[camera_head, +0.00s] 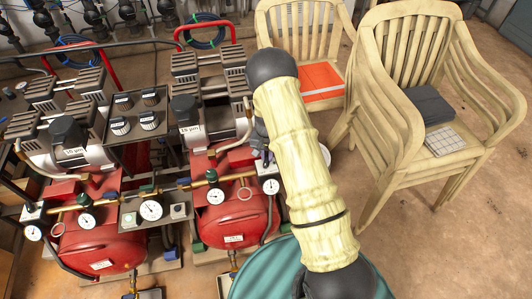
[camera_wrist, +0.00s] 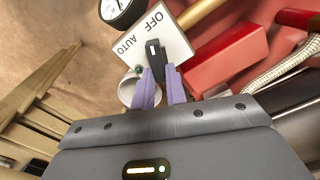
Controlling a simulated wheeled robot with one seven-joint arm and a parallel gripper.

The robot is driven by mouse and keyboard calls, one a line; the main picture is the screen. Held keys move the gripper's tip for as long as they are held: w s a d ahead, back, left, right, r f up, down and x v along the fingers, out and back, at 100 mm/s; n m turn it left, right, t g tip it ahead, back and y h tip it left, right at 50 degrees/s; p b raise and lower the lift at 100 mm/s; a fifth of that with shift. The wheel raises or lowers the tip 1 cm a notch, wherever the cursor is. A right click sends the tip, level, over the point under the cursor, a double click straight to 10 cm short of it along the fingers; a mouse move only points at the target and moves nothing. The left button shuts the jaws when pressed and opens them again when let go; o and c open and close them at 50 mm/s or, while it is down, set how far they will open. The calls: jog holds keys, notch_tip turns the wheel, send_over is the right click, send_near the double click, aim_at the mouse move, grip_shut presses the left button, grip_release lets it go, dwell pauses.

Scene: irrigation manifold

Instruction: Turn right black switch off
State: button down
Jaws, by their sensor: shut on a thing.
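The right black switch (camera_wrist: 154,52) is on a white plate (camera_wrist: 178,46) lettered OFF and AUTO in the wrist view. Its white-marked end points up the picture, between the two words; I cannot tell exactly which setting it is at. My gripper (camera_wrist: 161,75) has its two purple fingers on either side of the switch's lower part, shut on it. In the head view my gripper (camera_head: 264,155) is at the right red compressor's fittings, and the switch is hidden behind it.
A dial gauge (camera_wrist: 122,10) sits beside the plate. The right red tank (camera_head: 232,222) and the left red tank (camera_head: 100,242) carry brass pipes and gauges. Wooden chairs (camera_head: 395,120) stand at the right. Bare floor shows at the lower right.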

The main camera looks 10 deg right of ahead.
aim_at(267, 158)
jog(key=shift+m, duration=0.5)
jog(key=c, duration=1.4)
grip_release()
jog(key=shift+c, duration=0.2)
jog(key=shift+r, duration=0.1)
notch_tip(267, 158, up, 17)
jog(key=p, duration=0.2)
jog(key=shift+r, duration=0.1)
